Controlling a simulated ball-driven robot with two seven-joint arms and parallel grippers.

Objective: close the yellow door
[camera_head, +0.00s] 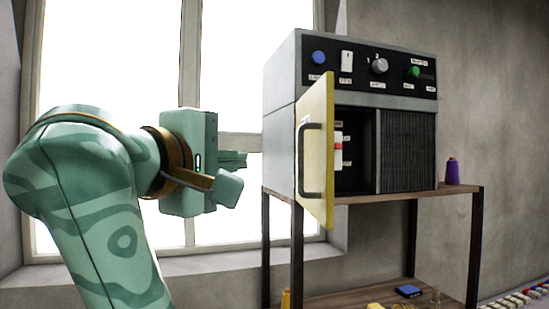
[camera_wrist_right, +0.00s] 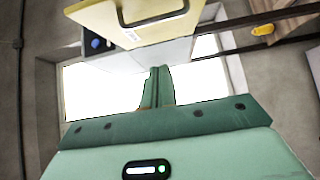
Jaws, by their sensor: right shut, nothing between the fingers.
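The yellow door (camera_head: 326,150) stands swung open from the front of a grey and black cabinet (camera_head: 283,120), with the inside of its compartment in sight. A black bar handle (camera_head: 302,160) is on the door's face toward the left. My right gripper (camera_head: 238,172) is left of the door and handle, apart from both. Its fingers (camera_wrist_right: 157,88) are together and empty in the right wrist view, where the door (camera_wrist_right: 165,24) and its handle (camera_wrist_right: 152,18) show at the top. My left gripper is in neither view.
The cabinet stands on a wooden-topped shelf unit with dark legs (camera_head: 474,245). A purple spool (camera_head: 452,171) sits right of the cabinet. The lower shelf holds a blue item (camera_head: 408,291) and yellow items. A window is behind; the space between gripper and door is free.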

